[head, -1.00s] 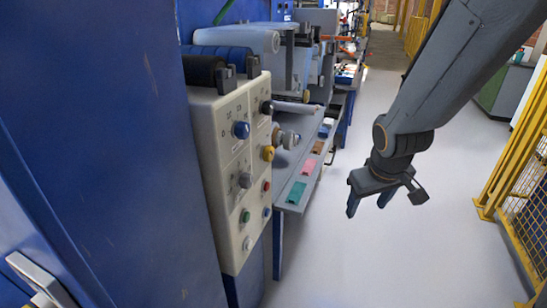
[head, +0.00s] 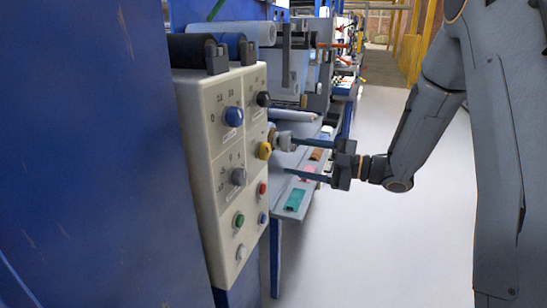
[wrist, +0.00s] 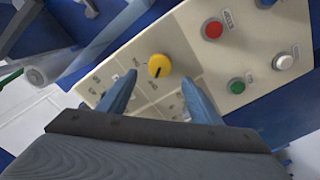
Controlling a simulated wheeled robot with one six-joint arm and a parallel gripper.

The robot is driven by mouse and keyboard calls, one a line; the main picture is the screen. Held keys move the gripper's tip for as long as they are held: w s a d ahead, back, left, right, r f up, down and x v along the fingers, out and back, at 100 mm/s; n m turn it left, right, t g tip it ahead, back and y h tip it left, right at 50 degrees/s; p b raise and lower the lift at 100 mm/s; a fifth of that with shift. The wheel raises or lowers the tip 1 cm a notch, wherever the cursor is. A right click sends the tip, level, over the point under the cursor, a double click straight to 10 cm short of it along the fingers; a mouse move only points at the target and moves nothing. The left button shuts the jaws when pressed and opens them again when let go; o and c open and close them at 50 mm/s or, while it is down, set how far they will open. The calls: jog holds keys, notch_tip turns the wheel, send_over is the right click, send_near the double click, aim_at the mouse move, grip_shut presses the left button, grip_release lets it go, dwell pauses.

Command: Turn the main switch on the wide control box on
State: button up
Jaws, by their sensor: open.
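The wide control box (head: 215,175) is a cream panel on the left in the head view, with several knobs and buttons. A yellow knob (head: 264,150), which looks like the main switch, sits on its right half. In the wrist view the yellow knob (wrist: 159,66) has a dark pointer mark aimed down the picture; the labels around it are too small to read. My gripper (head: 288,156) is open and empty, its fingers aimed at the panel. In the wrist view my gripper (wrist: 158,80) has a finger on each side of the knob's line, apart from the knob.
A red button (wrist: 212,29), a green button (wrist: 237,86) and a white button (wrist: 283,61) are near the yellow knob. A blue machine wall stands left; clear floor (head: 350,250) lies right.

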aim_at(269, 152)
jog(key=x, duration=0.7)
jog(key=shift+a, duration=0.25)
jog(key=shift+c, duration=0.4)
jog(key=c, duration=1)
jog(key=shift+o, duration=0.2)
